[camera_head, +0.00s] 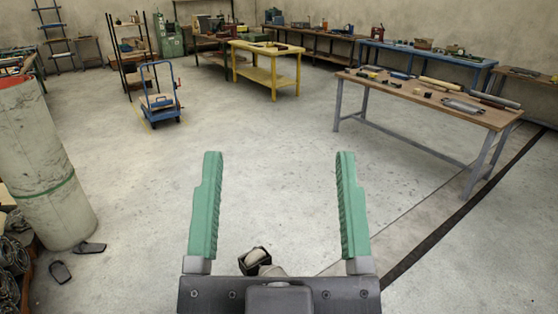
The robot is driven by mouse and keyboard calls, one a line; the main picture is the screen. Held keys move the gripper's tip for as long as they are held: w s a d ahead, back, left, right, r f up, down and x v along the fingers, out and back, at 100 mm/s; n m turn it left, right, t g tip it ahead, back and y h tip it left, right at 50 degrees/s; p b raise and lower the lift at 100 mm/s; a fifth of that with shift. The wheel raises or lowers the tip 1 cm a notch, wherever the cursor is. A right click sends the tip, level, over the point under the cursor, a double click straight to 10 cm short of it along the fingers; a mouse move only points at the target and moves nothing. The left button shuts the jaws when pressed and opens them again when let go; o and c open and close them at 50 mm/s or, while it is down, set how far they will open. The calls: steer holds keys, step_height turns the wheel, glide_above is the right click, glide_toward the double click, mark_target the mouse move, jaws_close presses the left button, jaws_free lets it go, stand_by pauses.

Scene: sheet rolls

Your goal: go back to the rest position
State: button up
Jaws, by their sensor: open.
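My gripper (277,200) is at the bottom middle of the view. Its two green fingers stand wide apart, and there is nothing between them except bare floor further off. A large pale sheet roll (35,165) with a green band stands upright, slightly tilted, at the left edge. It is well apart from my gripper.
A wooden-topped table (440,98) with tools stands at the right. A yellow table (265,75) and a blue trolley (161,103) stand further back. Smaller dark rolls (14,255) lie at the lower left. The middle floor (270,130) is clear.

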step_height(320, 180, up, 32)
steer(key=p, duration=3)
steer(key=shift+a+f, duration=0.15)
steer(key=shift+f, duration=0.1)
